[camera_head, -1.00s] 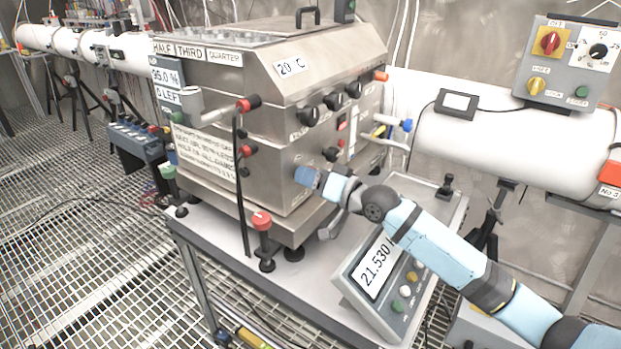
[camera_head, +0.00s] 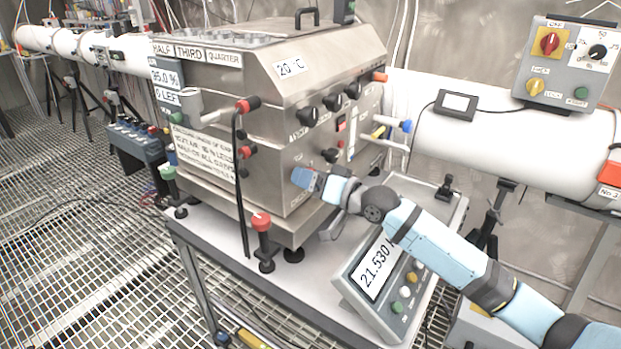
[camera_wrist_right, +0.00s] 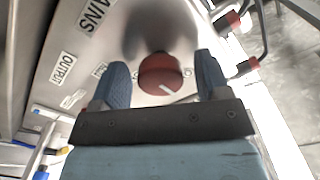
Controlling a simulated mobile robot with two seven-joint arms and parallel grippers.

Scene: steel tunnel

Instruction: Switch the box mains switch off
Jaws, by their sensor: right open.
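The mains switch is a red round knob (camera_wrist_right: 160,78) with a white mark on its front, on the steel box (camera_head: 262,120). Part of a MAINS label (camera_wrist_right: 95,12) shows near it in the right wrist view. My right gripper (camera_wrist_right: 162,62) is open, with one finger on each side of the knob and a visible gap to each. In the head view my right gripper (camera_head: 306,179) is at the lower front of the box and hides the knob. Small labels beside the knob are partly covered by the fingers. My left gripper is out of view.
A scale display (camera_head: 377,280) stands on the bench below my right arm. A red mushroom-topped post (camera_head: 261,222) stands at the box's near corner. Black knobs (camera_head: 333,102) and a black lever sit higher on the box face. A grey control box (camera_head: 565,62) is at right.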

